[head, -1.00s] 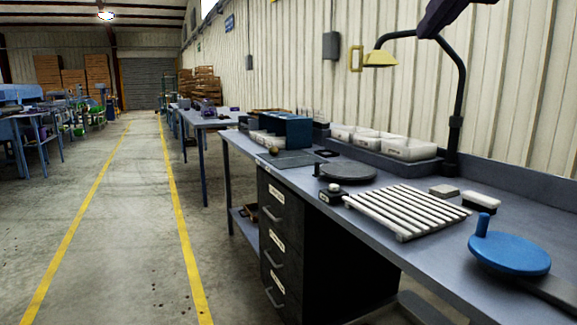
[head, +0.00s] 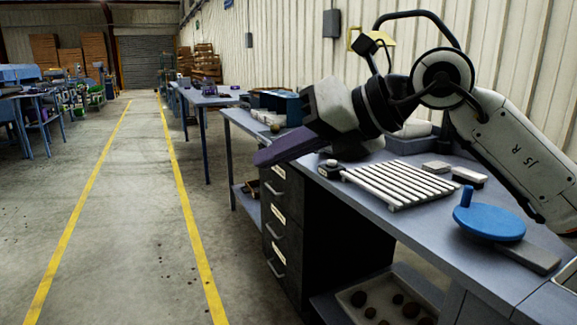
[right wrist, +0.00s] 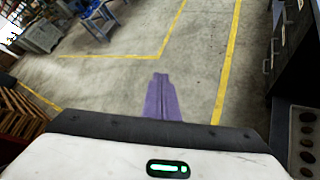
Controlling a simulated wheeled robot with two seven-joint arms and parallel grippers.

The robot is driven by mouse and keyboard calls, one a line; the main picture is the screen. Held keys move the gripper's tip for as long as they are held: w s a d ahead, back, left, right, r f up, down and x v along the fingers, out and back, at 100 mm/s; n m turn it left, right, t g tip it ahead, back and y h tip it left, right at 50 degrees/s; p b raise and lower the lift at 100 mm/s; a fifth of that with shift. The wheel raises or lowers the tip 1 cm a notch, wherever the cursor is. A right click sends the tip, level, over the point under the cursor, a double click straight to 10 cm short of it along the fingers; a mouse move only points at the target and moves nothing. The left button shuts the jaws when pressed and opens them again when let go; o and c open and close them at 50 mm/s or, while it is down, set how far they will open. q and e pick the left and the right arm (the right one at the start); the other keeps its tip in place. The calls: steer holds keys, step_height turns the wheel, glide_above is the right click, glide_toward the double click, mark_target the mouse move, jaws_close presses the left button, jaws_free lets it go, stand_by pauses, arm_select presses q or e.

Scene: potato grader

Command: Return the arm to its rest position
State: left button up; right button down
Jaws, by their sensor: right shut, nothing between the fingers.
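My right arm reaches in from the right in the head view, bent above the workbench (head: 400,232). Its right gripper (head: 262,158) points left and slightly down, past the bench's left edge, over the drawer front. The purple fingers lie together, shut and empty. In the right wrist view the shut fingers (right wrist: 160,98) show against the bare concrete floor. My left gripper is in neither view.
On the bench are a white slatted rack (head: 400,184), a blue round disc with a knob (head: 490,222) and a blue box (head: 288,107). A tray of potatoes (head: 345,298) sits below. The aisle between yellow lines (head: 184,190) is clear.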

steer(key=s+a+f+m+g+y+p, duration=0.1)
steer(key=s+a+f+m+g+y, duration=0.1)
steer(key=s+a+f+g+y, duration=0.35)
steer(key=w+d+f+m+t+h+p, duration=0.1)
steer(key=d+f+m+t+h, duration=0.2)
steer(key=d+f+m+t, duration=0.45)
steer(key=d+f+m+t+h+p, duration=0.1)
steer(key=d+f+m+t+h, duration=0.25)
steer(key=f+m, duration=0.7)
steer(key=w+d+f+m+t+h+p, duration=0.15)
steer(key=d+f+m+t, duration=0.45)
steer(key=m, duration=0.6)
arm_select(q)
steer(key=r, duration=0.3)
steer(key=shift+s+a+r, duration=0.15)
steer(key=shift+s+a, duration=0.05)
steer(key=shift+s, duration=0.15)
arm_select(e)
steer(key=s+d+f+m+g+h, duration=0.2)
steer(key=s+d+f+m+g, duration=0.1)
steer(key=s+f, duration=0.8)
steer(key=s+d+f+m+g+h, duration=0.3)
steer(key=s+f+m+g, duration=0.1)
steer(key=s+f, duration=0.8)
steer(key=shift+d+f+g, duration=0.15)
steer(key=shift+f+g, duration=0.1)
steer(key=shift+g, duration=0.4)
